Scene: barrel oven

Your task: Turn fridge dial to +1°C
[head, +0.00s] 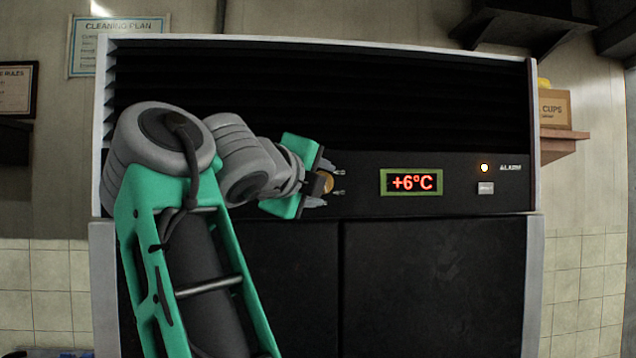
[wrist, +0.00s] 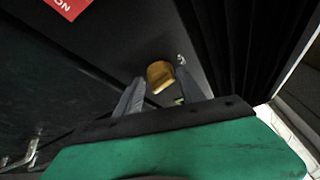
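The fridge dial is a brass-coloured knob (wrist: 160,74) on the black control panel, in the wrist view. In the head view a small part of the dial (head: 326,182) shows at my gripper (head: 338,182). The gripper's two fingers are apart, one on each side of the dial. In the wrist view a narrow gap seems to show between the dial and each fingertip, so the gripper (wrist: 160,86) looks open around it. Firm contact cannot be made out. The fridge display (head: 411,182) reads +6°C in red. The dial's markings are hidden.
A lit alarm lamp (head: 484,168) and a small pale switch (head: 486,188) sit right of the display. Dark louvres (head: 330,90) lie above the panel and black doors (head: 430,285) below. A shelf (head: 556,143) with a cup box (head: 554,108) stands at right.

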